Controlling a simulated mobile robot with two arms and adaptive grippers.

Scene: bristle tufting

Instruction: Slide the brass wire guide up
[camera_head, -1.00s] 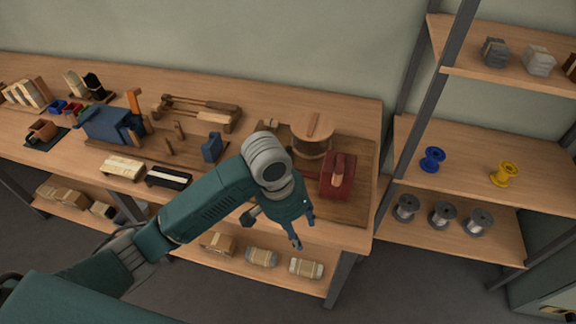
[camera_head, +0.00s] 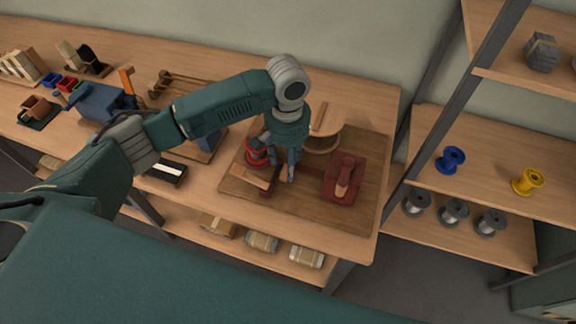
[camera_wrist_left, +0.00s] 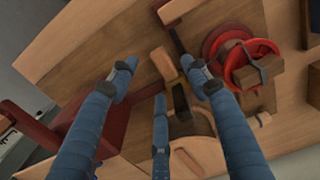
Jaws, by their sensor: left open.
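My left gripper (camera_head: 288,170) is over the wooden board (camera_head: 368,204) at the bench's right end, between a red spool (camera_head: 257,153) and a dark red block-like device (camera_head: 344,178). Its blue fingers (camera_wrist_left: 160,80) are spread and empty in the left wrist view. Between and beyond them are a small tan block (camera_wrist_left: 163,64) and a dark bar (camera_wrist_left: 181,101). The red spool also shows there on the right (camera_wrist_left: 250,62). I cannot make out the brass wire guide for certain; the fingers hide part of the board in the head view. My right gripper is not in view.
A round wooden drum (camera_head: 323,143) stands just behind the gripper. A blue machine (camera_head: 97,103) and small bins are farther left on the bench. A shelf with blue (camera_head: 450,160) and yellow (camera_head: 528,181) spools stands at the right. The board's right edge is clear.

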